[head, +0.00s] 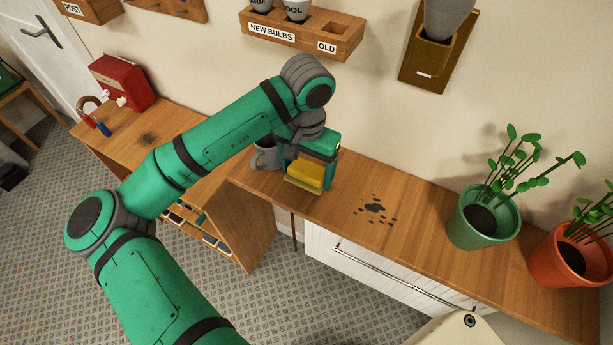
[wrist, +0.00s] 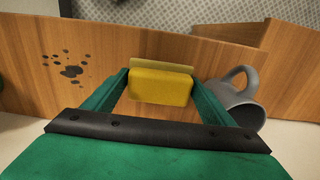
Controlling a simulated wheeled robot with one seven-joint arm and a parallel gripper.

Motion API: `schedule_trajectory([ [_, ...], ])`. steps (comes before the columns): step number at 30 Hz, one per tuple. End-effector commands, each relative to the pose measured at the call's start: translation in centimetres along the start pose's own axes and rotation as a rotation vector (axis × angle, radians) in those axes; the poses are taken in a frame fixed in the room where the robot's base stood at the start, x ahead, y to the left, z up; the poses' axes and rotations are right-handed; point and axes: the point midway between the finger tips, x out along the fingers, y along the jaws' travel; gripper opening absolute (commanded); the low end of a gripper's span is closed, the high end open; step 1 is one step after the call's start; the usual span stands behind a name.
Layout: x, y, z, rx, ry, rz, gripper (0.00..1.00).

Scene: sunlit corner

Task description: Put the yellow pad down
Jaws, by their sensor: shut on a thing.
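The yellow pad (head: 308,174) is a small yellow block with a paler layer along one side. It also shows in the wrist view (wrist: 160,86), between the two green fingers. My gripper (head: 310,172) is shut on it, over the left part of the wooden counter (head: 345,205). In the wrist view my gripper (wrist: 160,90) has one finger on each side of the pad. I cannot tell whether the pad touches the counter.
A grey mug (head: 264,155) stands just left of my gripper, and it lies close to one finger in the wrist view (wrist: 236,102). Dark spots (head: 376,208) mark the counter to the right. A green pot (head: 484,218) and an orange pot (head: 570,256) hold plants further right.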

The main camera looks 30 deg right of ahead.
Motion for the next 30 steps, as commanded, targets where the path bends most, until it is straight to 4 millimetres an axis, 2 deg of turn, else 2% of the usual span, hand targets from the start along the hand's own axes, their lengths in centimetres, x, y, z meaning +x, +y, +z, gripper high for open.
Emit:
schedule_trajectory([
  [3,1.8,-0.1,-0.1,-0.002,-0.004,0.000,0.52],
  [7,3.1,-0.2,-0.1,-0.002,-0.002,-0.001,0.52],
  [21,3.7,-0.1,-0.1,-0.002,-0.002,0.001,0.52],
  [22,3.7,-0.1,-0.1,-0.002,-0.002,0.001,0.85],
  [23,3.7,-0.1,-0.1,-0.002,-0.002,0.000,0.92],
  [24,3.7,-0.1,-0.1,-0.002,-0.002,0.000,0.96],
  [30,3.7,-0.1,-0.2,-0.002,-0.001,0.001,0.96],
])
